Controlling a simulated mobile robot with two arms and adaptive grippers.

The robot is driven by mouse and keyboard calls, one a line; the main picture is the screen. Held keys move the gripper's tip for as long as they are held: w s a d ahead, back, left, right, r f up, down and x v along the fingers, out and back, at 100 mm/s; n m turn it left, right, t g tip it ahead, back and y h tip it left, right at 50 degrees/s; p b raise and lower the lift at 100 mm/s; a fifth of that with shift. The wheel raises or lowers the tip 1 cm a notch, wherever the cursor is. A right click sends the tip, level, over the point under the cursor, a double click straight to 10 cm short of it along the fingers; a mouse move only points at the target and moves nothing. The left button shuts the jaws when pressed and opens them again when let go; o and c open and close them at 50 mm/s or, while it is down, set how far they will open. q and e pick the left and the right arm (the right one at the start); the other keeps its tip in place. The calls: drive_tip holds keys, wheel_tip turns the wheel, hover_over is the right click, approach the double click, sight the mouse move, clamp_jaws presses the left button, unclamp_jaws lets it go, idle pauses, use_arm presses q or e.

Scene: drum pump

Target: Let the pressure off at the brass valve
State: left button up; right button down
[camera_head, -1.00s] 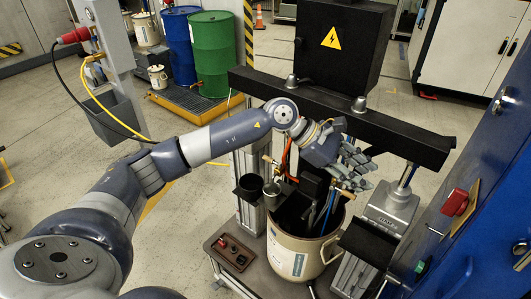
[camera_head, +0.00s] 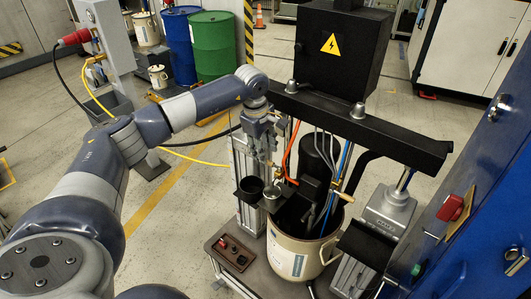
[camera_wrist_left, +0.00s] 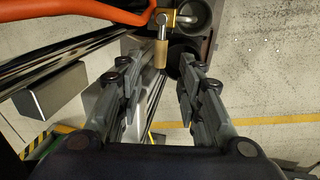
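The brass valve (camera_wrist_left: 166,18) is at the top of the left wrist view, next to an orange hose (camera_wrist_left: 85,12). A tan, round grip (camera_wrist_left: 160,53) extends from it toward my gripper. In the head view a small brass fitting (camera_head: 291,181) shows at the lower end of the orange hose (camera_head: 290,150). My left gripper (camera_head: 266,160) points down above the cups beside the pump. In the left wrist view its fingers (camera_wrist_left: 155,66) are apart, with the tan grip's end in line with the gap. I cannot tell whether they touch it. My right gripper is out of view.
A black cup (camera_head: 250,186) and a metal cup (camera_head: 271,191) sit below my left gripper. A cream drum (camera_head: 288,256) stands under the black crossbeam (camera_head: 400,138). A second brass part (camera_head: 346,197) is right of the pump. A blue cabinet (camera_head: 490,190) bounds the right.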

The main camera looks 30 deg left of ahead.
use_arm(q)
drive_tip(key=shift+w+f+p, duration=0.2)
drive_tip(key=shift+f, duration=0.8)
drive_tip(key=shift+w+f+p, duration=0.15)
drive_tip(key=shift+f, duration=0.8)
drive_tip(key=shift+d, duration=0.1)
clamp_jaws()
drive_tip(key=s+d+n+g+y+b, duration=0.1)
drive_tip(key=s+d+n+b, duration=0.1)
drive_tip(key=n, duration=0.7)
drive_tip(key=s+d+n+g+y+b, duration=0.1)
drive_tip(key=s+d+n+b, duration=0.2)
drive_tip(key=n, duration=0.6)
drive_tip(key=shift+d+b, duration=0.15)
drive_tip(key=shift+b, duration=0.6)
